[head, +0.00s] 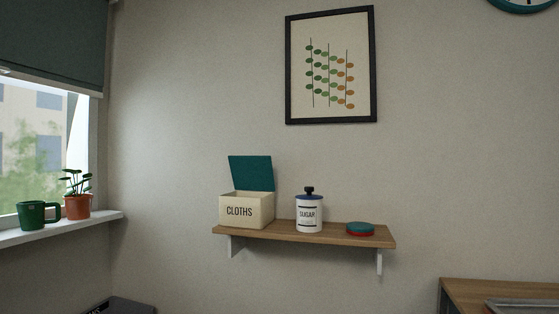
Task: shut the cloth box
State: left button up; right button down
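The cloth box (246,211) is cream with the word CLOTHS on its front. It stands at the left end of a wooden wall shelf (345,236). Its teal lid (251,173) is open, raised up at the back and leaning slightly. The inside of the box is mostly hidden from this angle. Neither of my grippers shows in the head view.
A white sugar jar (309,213) with a dark knobbed lid stands right of the box. Teal and red round items (360,228) lie further right. A green mug (38,215) and potted plant (77,203) stand on the windowsill. A wooden-topped surface (470,289) is at lower right.

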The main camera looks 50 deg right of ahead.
aim_at(248, 173)
jog(key=z, duration=0.65)
jog(key=i, duration=0.65)
jog(key=z, duration=0.75)
